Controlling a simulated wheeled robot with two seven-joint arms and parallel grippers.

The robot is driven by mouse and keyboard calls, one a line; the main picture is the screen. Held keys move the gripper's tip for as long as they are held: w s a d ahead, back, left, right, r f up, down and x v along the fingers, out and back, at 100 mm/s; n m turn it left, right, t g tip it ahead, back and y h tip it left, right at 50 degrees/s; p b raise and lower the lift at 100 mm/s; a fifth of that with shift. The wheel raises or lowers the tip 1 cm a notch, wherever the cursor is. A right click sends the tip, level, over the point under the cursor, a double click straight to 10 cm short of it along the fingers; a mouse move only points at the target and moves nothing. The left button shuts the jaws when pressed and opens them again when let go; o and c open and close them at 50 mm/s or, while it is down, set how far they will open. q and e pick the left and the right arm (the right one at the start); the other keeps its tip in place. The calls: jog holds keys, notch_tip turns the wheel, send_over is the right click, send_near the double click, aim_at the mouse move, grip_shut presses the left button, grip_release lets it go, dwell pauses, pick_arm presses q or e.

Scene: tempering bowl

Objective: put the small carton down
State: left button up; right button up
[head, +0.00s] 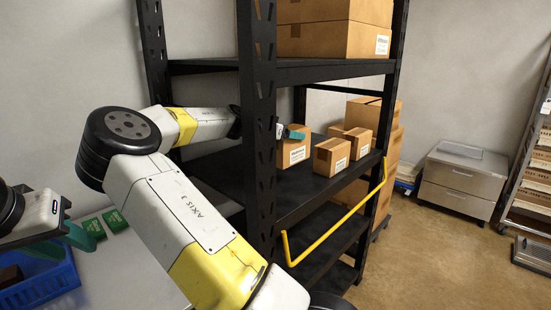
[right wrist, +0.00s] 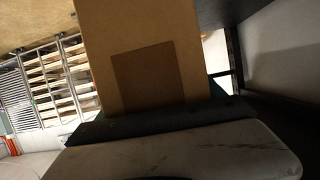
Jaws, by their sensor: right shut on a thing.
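A small brown carton with a white label (head: 293,150) is on or just above the black middle shelf, partly behind the rack's front post. My right arm reaches behind that post, and my right gripper (head: 290,132) is at the carton's upper left. In the right wrist view a carton face (right wrist: 145,60) rises right from the gripper, which is shut on it. I cannot tell whether its underside touches the shelf. My left gripper (head: 70,240) is at the lower left above the grey table, fingers apart, with nothing seen between them.
Two small cartons (head: 332,156) (head: 357,143) stand right of the held one on the shelf (head: 310,190). Larger boxes (head: 335,38) sit on the upper shelf. A yellow rail (head: 335,225) runs along the front. A blue crate (head: 45,285) and green boxes (head: 115,221) are on the table.

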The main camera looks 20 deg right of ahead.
aim_at(288, 158)
notch_tip(288, 158, down, 9)
jog(key=shift+f, duration=0.2)
jog(key=o, duration=2.1)
